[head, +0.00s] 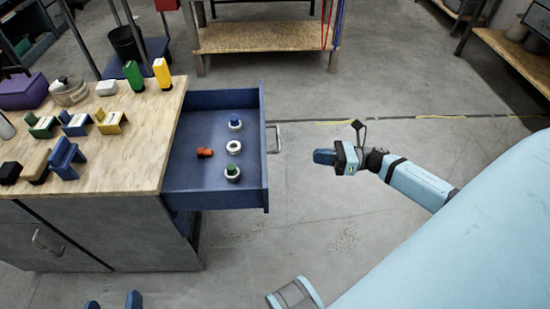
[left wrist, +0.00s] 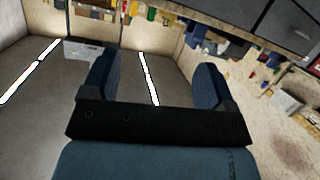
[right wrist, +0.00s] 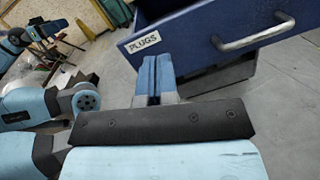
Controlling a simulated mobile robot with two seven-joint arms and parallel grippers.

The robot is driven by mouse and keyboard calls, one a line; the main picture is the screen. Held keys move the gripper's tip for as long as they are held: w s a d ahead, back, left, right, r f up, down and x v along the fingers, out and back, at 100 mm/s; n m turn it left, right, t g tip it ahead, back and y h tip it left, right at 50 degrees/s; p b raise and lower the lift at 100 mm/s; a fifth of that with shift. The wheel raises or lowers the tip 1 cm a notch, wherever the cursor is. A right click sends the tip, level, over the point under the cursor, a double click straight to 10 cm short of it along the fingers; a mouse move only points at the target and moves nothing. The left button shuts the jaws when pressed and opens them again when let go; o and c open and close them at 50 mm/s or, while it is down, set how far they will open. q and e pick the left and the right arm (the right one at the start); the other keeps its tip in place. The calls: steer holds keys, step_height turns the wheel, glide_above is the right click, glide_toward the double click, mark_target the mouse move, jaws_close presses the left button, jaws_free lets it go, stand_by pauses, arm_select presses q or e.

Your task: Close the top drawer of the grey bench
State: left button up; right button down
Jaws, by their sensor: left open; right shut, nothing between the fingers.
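The grey bench (head: 105,225) stands at the left of the head view under a wooden top. Its blue top drawer (head: 185,185) is pulled far out to the right. The drawer front shows a "PLUGS" label (right wrist: 145,41) and a metal bar handle (right wrist: 255,36) in the right wrist view; the handle (head: 276,138) also shows in the head view. My right gripper (head: 318,157) is shut and empty, apart from the drawer front, to its right. Its closed fingers (right wrist: 157,62) point toward the front. My left gripper (head: 113,301) is open and empty at the bottom edge, in front of the bench.
Inside the drawer lie an orange-red piece (head: 205,153) and several round plugs, one of them white (head: 233,147). A wooden-shelved rack (head: 262,37) stands behind. Floor right of the drawer is clear.

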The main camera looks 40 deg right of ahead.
arm_select(q)
steer(key=shift+w+d+r+t+h+b, duration=0.4)
steer(key=shift+d+r+t+b, duration=0.25)
steer(key=shift+b, duration=0.4)
arm_select(e)
steer(key=w+a+f+n+g, duration=0.1)
steer(key=w+a+n+g, duration=0.1)
steer(key=w+a, duration=0.5)
steer(key=a+n, duration=0.1)
steer(key=a, duration=0.2)
steer(key=shift+w+f+n+y, duration=0.15)
steer(key=shift+f+n+y, duration=0.15)
steer(key=shift+n, duration=0.1)
arm_select(q)
steer(key=shift+r, duration=0.1)
arm_select(e)
steer(key=shift+a, duration=0.15)
